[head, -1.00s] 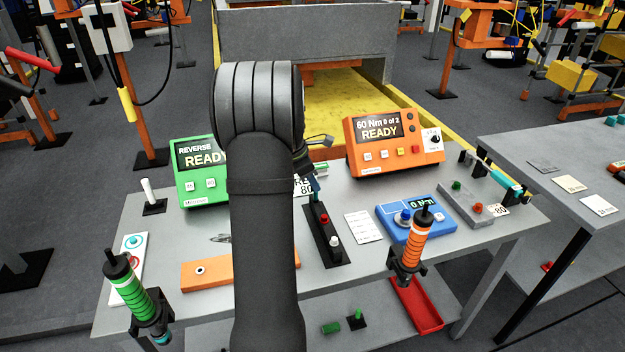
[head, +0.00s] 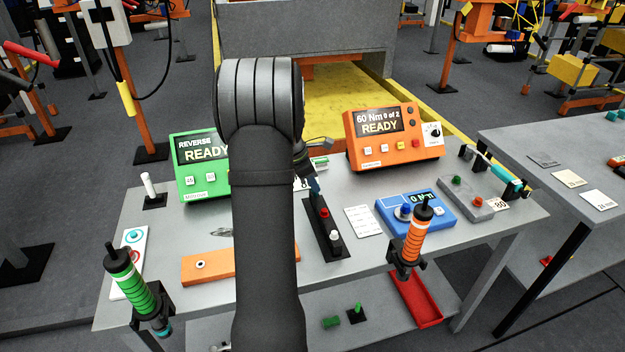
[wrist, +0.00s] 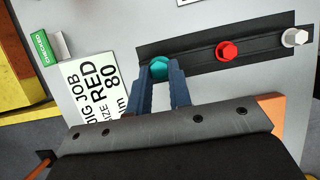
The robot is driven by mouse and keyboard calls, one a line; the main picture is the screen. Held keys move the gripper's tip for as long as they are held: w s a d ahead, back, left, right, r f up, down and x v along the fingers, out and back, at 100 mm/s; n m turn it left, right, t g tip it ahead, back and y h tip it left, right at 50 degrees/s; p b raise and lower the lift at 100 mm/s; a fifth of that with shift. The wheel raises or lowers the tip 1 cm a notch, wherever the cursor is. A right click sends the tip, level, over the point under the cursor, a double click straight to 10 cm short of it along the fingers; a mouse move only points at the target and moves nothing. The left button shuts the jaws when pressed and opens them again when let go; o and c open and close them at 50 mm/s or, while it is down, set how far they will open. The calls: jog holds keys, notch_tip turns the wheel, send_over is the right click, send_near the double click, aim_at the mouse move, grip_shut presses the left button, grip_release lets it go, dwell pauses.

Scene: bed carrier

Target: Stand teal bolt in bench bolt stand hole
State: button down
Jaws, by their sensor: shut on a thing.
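The bench bolt stand is a long black bar (head: 336,246) on the grey bench, right of my arm in the head view. It also shows across the top of the wrist view (wrist: 263,47). A red bolt (wrist: 226,50) and a white bolt (wrist: 294,37) stand in it. My gripper (wrist: 166,72) is shut on the teal bolt (wrist: 159,67), whose round head shows between the fingertips, over the stand's left end. The bolt's lower part is hidden, so I cannot tell whether it is in a hole. In the head view my gripper (head: 313,188) is partly hidden by my arm.
A green READY box (head: 193,187) and an orange READY box (head: 397,155) stand at the back. A blue meter (head: 425,208) and an orange-handled tool (head: 415,238) are at the right. A printed card (wrist: 95,85) lies beside the stand.

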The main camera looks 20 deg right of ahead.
jog(key=shift+f, duration=0.85)
jog(key=c, duration=1.2)
grip_release()
jog(key=shift+f, duration=0.1)
jog(key=shift+c, duration=0.2)
jog(key=v, duration=1.7)
jog(key=shift+a+r, duration=0.15)
jog(key=shift+r, duration=0.05)
jog(key=shift+f, duration=0.1)
jog(key=x, duration=1.7)
